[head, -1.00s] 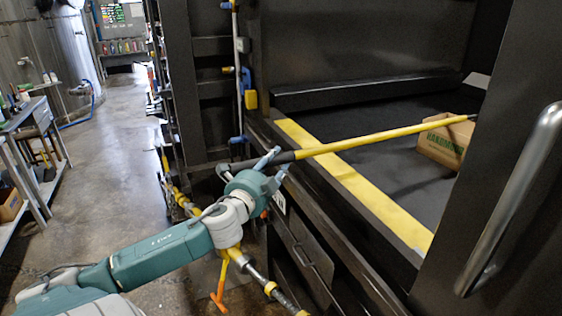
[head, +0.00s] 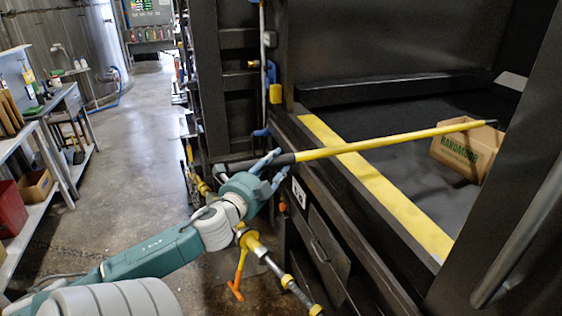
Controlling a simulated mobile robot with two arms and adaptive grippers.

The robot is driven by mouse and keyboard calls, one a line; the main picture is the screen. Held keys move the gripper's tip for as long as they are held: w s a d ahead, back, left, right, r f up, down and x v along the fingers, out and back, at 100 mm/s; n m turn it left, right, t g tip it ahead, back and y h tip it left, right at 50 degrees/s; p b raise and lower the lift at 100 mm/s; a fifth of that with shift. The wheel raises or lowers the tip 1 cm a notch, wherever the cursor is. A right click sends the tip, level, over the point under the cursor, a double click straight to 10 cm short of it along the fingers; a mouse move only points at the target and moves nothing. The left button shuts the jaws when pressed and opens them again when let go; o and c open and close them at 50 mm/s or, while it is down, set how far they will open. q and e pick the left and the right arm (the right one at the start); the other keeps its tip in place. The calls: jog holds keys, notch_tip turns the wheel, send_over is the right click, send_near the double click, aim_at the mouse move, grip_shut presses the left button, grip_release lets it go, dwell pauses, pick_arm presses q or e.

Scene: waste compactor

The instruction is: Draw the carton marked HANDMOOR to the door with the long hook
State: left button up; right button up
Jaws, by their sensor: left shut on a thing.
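The carton marked HANDMOOR (head: 466,158) is a brown box with green print. It sits on the dark chamber floor, past the yellow strip at the doorway, and the dark door panel stands close on its right. The long hook (head: 390,139) is a yellow pole with a black grip. It reaches across the doorway, its far end over the carton's top edge; I cannot tell whether the hook touches the carton. My left gripper (head: 277,164) is shut on the pole's black grip, outside the doorway. My right gripper is not in view.
The yellow strip (head: 375,185) marks the sill. The dark door (head: 500,190) with a metal handle (head: 522,240) fills the right side. Shelves (head: 45,165) with a red bin (head: 10,210) stand at left. The aisle floor (head: 130,150) between is clear.

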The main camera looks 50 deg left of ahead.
aim_at(234, 174)
pick_arm(q)
jog(key=shift+s+a+r+p, duration=0.1)
jog(key=shift+s+a+p, duration=0.15)
jog(key=shift+s, duration=0.4)
jog(key=shift+s+a+r+p, duration=0.1)
jog(key=shift+s+a+p, duration=0.15)
jog(key=shift+s, duration=0.35)
jog(key=shift+s+a+p, duration=0.2)
jog(key=shift+s+a, duration=0.1)
jog(key=shift+s, duration=0.35)
jog(key=shift+s+a+p, duration=0.25)
jog(key=shift+s+a, duration=0.1)
jog(key=shift+s, duration=0.5)
jog(key=shift+s+a+p, duration=0.2)
jog(key=shift+s+a, duration=0.2)
jog(key=shift+s, duration=0.45)
jog(key=shift+s+a+p, duration=0.25)
jog(key=shift+s+a, duration=0.1)
jog(key=shift+s, duration=0.5)
jog(key=s+a+p, duration=0.1)
jog(key=s+a, duration=0.3)
jog(key=s, duration=0.6)
jog(key=shift+s+a+p, duration=0.3)
jog(key=shift+s+p, duration=0.05)
jog(key=shift+p, duration=0.05)
